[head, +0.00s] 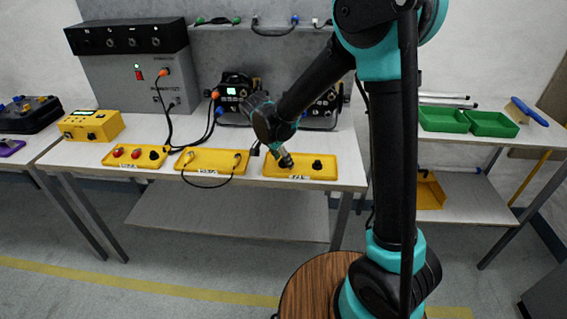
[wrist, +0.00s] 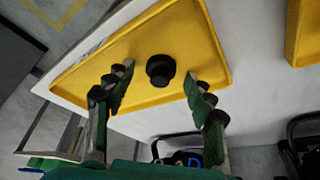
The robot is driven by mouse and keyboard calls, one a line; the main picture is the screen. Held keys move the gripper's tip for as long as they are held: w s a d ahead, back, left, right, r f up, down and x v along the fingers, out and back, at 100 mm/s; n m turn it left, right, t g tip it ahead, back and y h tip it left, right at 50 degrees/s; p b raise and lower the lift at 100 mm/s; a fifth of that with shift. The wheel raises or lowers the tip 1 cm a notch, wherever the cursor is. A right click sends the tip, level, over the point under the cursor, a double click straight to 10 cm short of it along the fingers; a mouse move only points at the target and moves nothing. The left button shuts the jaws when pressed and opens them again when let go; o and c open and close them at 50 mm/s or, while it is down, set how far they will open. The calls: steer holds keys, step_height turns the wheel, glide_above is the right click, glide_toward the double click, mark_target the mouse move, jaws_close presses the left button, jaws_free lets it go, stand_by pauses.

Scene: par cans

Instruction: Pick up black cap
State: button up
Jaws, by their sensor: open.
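The black cap (head: 317,165) is a small round black piece on the right side of the right-hand yellow tray (head: 301,172), on the white table. In the wrist view the black cap (wrist: 160,69) stands on the floor of the yellow tray (wrist: 215,45), apart from the tray walls. My gripper (head: 285,160) is over the left part of that tray in the head view, left of the cap. In the wrist view my gripper (wrist: 160,82) is open and empty, its green fingers spread to either side of the cap. I cannot tell its exact height above the tray.
A middle yellow tray (head: 212,160) holds a dark cable, and a left yellow tray (head: 135,155) holds red and black caps. Black devices (head: 236,90) with cables stand behind the trays. Green bins (head: 443,118) sit on the table at right.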

mark_target(282, 160)
steer(key=c, duration=0.8)
steer(key=shift+c, duration=0.2)
steer(key=shift+r, duration=0.15)
step_height(282, 160, up, 20)
